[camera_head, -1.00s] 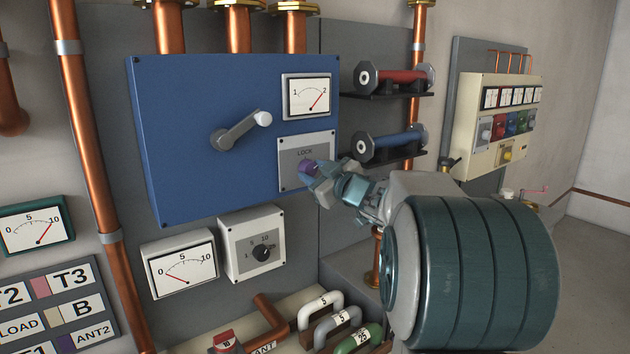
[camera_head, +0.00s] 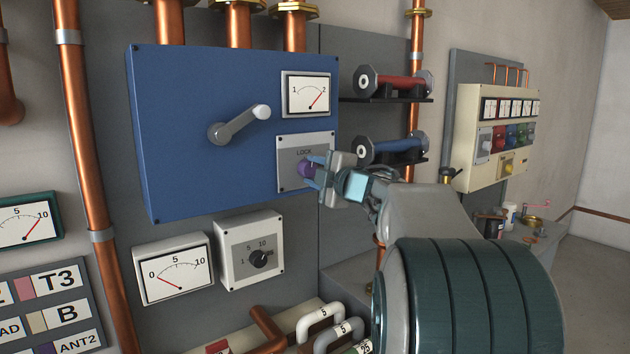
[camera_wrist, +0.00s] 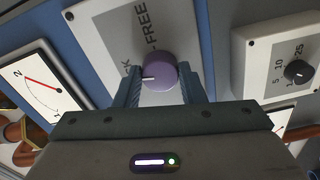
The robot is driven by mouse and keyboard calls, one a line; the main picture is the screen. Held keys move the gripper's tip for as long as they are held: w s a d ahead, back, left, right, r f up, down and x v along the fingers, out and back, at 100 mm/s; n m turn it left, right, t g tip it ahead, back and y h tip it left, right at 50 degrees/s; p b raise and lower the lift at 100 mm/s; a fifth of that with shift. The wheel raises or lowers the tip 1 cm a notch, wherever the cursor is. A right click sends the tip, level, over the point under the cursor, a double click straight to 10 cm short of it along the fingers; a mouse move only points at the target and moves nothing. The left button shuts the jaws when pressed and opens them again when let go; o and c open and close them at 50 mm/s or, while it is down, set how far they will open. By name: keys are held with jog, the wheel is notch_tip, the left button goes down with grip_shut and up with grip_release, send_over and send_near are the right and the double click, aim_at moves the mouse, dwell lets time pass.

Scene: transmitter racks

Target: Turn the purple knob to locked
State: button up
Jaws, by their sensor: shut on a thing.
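The purple knob (camera_head: 306,168) sits on a grey plate (camera_head: 291,179) marked LOCK, at the lower right of the blue cabinet. In the wrist view the knob (camera_wrist: 159,72) stands between my two fingers, and its white pointer line faces left in the picture, toward a partly hidden word ending in K. The word FREE shows above it on the plate (camera_wrist: 108,32). My gripper (camera_head: 313,172) is shut on the knob, one finger on each side, and it also shows in the wrist view (camera_wrist: 160,88).
The blue cabinet (camera_head: 190,110) carries a grey lever (camera_head: 240,125) and a dial gauge (camera_head: 307,94). A white selector box (camera_head: 250,230) is below left. A copper pipe (camera_head: 415,60) runs behind the shelves.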

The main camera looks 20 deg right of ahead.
jog(key=shift+f+n+b, duration=0.1)
jog(key=shift+n+b, duration=0.45)
jog(key=shift+n, duration=0.55)
jog(key=o, duration=1)
jog(key=b+v, duration=0.2)
jog(key=v, duration=1.1)
jog(key=shift+s, duration=0.4)
